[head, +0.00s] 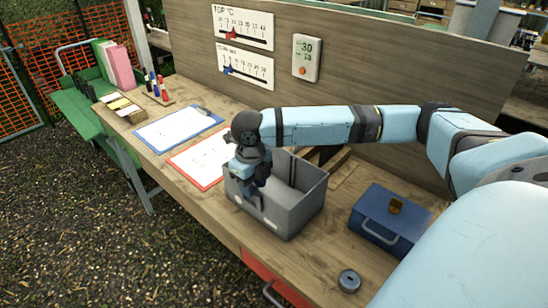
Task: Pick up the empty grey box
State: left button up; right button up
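The grey box (286,212) stands upright on the wooden table, near its front edge. The part of its inside that shows looks empty. My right arm reaches in from the right, and its gripper (251,188) points down at the box's left end. The gripper covers part of the rim and wall there. Its fingertips are small and dark, so I cannot tell whether they are open or closed on the wall. My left gripper is not in view.
A red clipboard (196,167) and a blue clipboard (178,130) lie left of the box. A blue case (390,219) and a small round grey object (349,280) are to its right. A board (380,52) with gauges stands behind. Wooden pieces (338,160) lie behind the box.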

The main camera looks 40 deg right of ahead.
notch_tip(320, 180, down, 3)
jog(key=shift+r, duration=0.1)
grip_shut()
jog(key=shift+r, duration=0.2)
